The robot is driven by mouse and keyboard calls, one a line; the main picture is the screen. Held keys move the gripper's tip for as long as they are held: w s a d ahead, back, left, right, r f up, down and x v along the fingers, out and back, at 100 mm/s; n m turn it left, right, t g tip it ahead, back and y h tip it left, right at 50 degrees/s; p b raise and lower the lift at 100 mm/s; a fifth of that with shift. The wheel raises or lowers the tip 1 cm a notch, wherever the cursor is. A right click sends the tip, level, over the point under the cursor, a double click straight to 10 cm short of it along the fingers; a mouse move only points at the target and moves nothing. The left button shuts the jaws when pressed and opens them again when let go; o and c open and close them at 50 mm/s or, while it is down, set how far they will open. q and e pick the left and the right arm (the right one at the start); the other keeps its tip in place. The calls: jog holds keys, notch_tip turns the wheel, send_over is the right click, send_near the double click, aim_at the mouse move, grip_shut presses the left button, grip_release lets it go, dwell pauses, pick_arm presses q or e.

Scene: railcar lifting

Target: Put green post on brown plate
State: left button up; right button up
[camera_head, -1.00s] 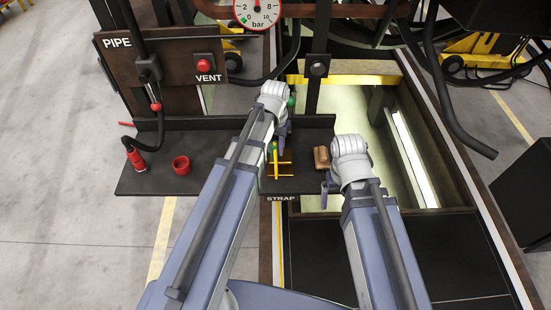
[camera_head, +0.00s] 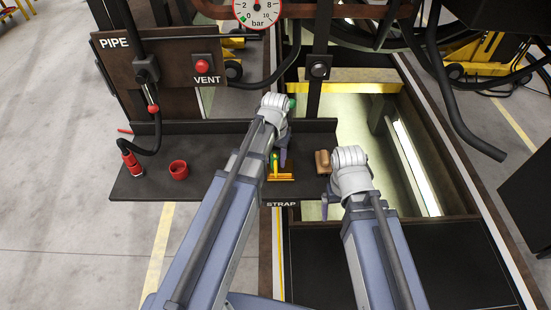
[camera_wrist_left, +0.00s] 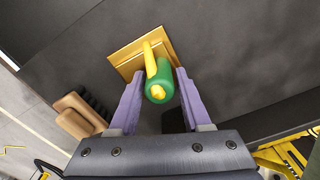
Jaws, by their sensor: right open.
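A green post (camera_wrist_left: 159,80) with a yellow bar (camera_wrist_left: 150,58) beside it shows end-on in the left wrist view, in front of a gold-brown square plate (camera_wrist_left: 124,57). I cannot tell whether post and plate touch. My right gripper (camera_head: 325,205) is open and empty at the shelf's right end.
A brown brush (camera_head: 322,161) lies on the shelf (camera_head: 220,190), between the grippers; it shows in the left wrist view (camera_wrist_left: 80,114). A red cup (camera_head: 179,170) and a red-ended hose (camera_head: 131,158) are at left. An open pit (camera_head: 350,120) lies to the right.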

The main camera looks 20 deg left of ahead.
pick_arm(q)
jog(key=shift+o, duration=1)
notch_tip(320, 180, up, 12)
jog(key=r+p, duration=0.1)
jog(key=p, duration=1.1)
jog(key=s+d+m+y, duration=0.1)
jog(key=s+d+m, duration=0.1)
jog(key=s+d, duration=0.8)
jog(key=s, duration=0.4)
jog(key=shift+s+d+f, duration=0.2)
jog(key=shift+d+f, duration=0.05)
